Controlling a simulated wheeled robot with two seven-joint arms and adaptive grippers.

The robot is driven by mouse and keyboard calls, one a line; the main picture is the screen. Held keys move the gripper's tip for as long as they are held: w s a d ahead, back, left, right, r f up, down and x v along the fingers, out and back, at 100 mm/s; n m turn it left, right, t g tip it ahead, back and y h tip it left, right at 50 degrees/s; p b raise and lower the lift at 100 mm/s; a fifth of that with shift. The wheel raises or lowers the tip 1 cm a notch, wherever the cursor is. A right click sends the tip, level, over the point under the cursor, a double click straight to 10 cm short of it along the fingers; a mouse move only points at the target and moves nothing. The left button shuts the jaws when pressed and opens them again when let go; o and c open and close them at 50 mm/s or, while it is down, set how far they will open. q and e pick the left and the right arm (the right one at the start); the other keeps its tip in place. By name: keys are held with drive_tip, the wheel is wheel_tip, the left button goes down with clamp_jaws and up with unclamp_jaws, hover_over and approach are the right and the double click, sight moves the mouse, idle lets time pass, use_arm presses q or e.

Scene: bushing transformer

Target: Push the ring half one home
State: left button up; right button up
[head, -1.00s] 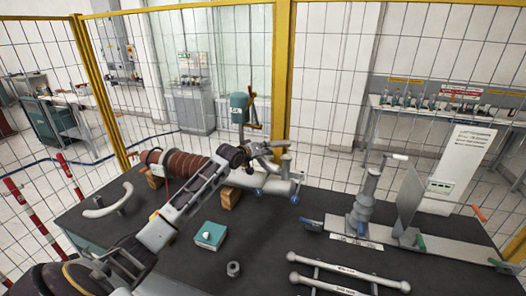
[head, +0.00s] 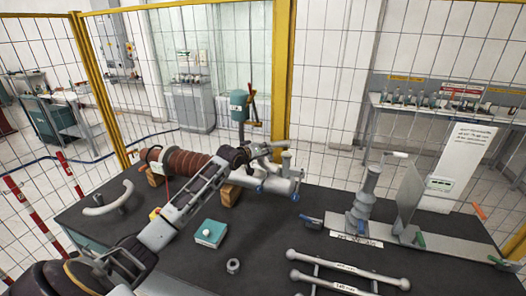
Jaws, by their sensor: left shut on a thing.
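My left arm reaches across the table from the lower left. My left gripper (head: 264,150) is at the right end of the brown ribbed bushing (head: 187,163), beside the grey pipe body (head: 275,183). It is shut on a small grey part, which looks like ring half one; the jaws and the pipe fittings hide most of it, so I cannot tell how it sits. A loose curved grey piece (head: 108,206) lies at the table's left side. My right gripper is not in view.
Wooden blocks (head: 229,195) support the bushing. A teal box (head: 210,233) and a metal nut (head: 233,266) stand in front. A grey rail frame (head: 345,268) lies front right. A grey post (head: 366,200) and upright plate (head: 409,197) stand at right. Mesh fencing is behind.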

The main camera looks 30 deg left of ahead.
use_arm(q)
drive_tip(key=shift+f, duration=1.1)
idle(0.4)
drive_tip(key=o, duration=1.2)
drive_tip(key=shift+o, duration=0.2)
drive_tip(key=shift+s, duration=0.1)
drive_tip(key=v, duration=1.1)
drive_tip(key=shift+s, duration=0.4)
drive_tip(key=shift+r, duration=0.1)
drive_tip(key=shift+s, duration=0.1)
idle(0.4)
